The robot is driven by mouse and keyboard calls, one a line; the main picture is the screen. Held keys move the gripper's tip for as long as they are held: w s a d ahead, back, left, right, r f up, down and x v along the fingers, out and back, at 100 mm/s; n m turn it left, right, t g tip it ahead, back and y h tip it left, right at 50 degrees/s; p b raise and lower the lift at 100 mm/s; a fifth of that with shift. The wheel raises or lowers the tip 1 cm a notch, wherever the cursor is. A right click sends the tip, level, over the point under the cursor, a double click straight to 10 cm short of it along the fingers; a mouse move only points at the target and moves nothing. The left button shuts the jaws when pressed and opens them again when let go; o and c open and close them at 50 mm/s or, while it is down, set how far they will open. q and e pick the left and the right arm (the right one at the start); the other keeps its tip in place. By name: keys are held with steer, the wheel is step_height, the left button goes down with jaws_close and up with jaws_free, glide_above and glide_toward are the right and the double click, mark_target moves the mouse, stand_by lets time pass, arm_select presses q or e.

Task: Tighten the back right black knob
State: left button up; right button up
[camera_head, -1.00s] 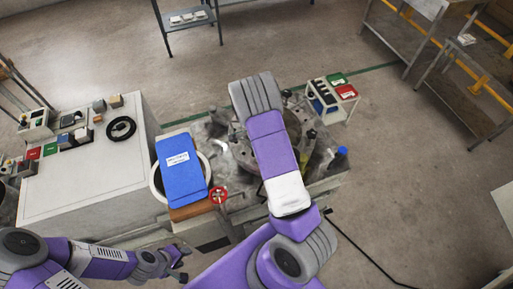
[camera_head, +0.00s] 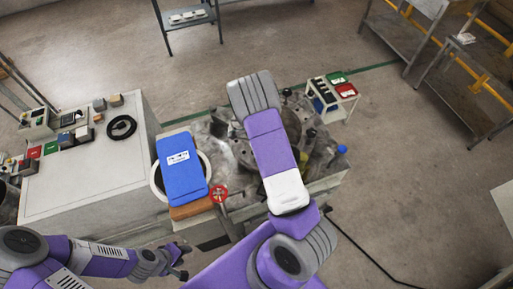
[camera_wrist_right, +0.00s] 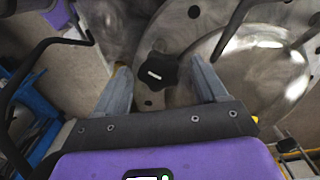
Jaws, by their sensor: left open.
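A black lobed knob (camera_wrist_right: 158,73) sits on the grey metal disc (camera_wrist_right: 185,22) in the right wrist view. My right gripper (camera_wrist_right: 160,66) is open, its two grey fingers apart on either side of the knob in the picture. A gap shows between the knob and each finger; how far the tips reach down beside it is unclear. In the head view, my right arm covers much of the machine (camera_head: 235,150) and hides this gripper. My left gripper (camera_head: 181,262) is open and empty in front of the bench, away from the machine.
A white cabinet (camera_head: 85,180) stands further left. A small rack (camera_head: 332,97) stands behind. In the right wrist view, a bent black rod (camera_wrist_right: 232,25) runs near the right finger.

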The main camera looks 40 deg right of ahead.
steer(key=shift+r+p, duration=0.5)
steer(key=shift+r, duration=3.25)
